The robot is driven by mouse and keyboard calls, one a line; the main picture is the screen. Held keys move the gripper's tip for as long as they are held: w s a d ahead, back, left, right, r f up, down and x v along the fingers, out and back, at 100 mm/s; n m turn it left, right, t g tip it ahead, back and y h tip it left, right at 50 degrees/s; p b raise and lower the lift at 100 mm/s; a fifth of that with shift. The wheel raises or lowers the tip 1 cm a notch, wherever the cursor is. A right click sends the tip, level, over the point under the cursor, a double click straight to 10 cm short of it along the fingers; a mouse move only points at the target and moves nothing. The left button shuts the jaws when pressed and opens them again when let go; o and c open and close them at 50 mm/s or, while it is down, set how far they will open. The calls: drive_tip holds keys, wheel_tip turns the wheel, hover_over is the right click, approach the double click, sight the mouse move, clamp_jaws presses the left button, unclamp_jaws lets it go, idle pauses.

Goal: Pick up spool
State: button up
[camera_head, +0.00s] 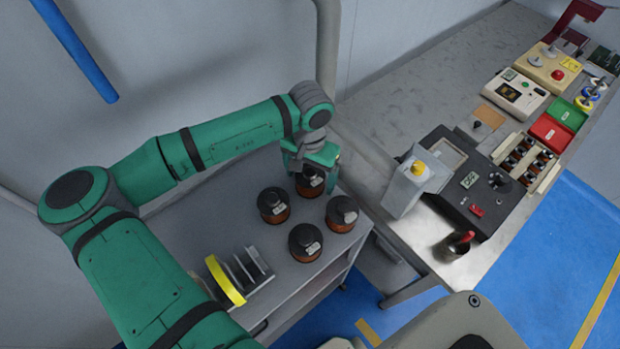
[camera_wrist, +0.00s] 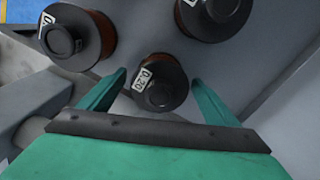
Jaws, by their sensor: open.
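Several spools with black tops, copper-brown windings and white labels stand upright on a grey cart top. The far spool (camera_head: 309,181) is under my gripper (camera_head: 318,172) in the head view. In the wrist view this spool (camera_wrist: 160,82) lies between the tips of the two green fingers of my gripper (camera_wrist: 155,90), which are apart. I cannot tell whether the fingers touch it. Another spool (camera_head: 273,205) is to its left, one (camera_head: 341,214) to its right and one (camera_head: 305,242) nearer. Two neighbours, one at the upper left (camera_wrist: 75,35) and one at the top (camera_wrist: 213,12), show in the wrist view.
The grey cart (camera_head: 325,275) also holds a yellow-edged disc (camera_head: 225,281) beside a grey rack (camera_head: 248,270). To the right is a workbench (camera_head: 430,95) with a winding machine (camera_head: 470,190), red and green trays and other devices. The blue floor is clear.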

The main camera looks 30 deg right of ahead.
drive_tip(key=shift+f, duration=0.7)
drive_tip(key=c, duration=1.8)
drive_tip(key=shift+r, duration=5.05)
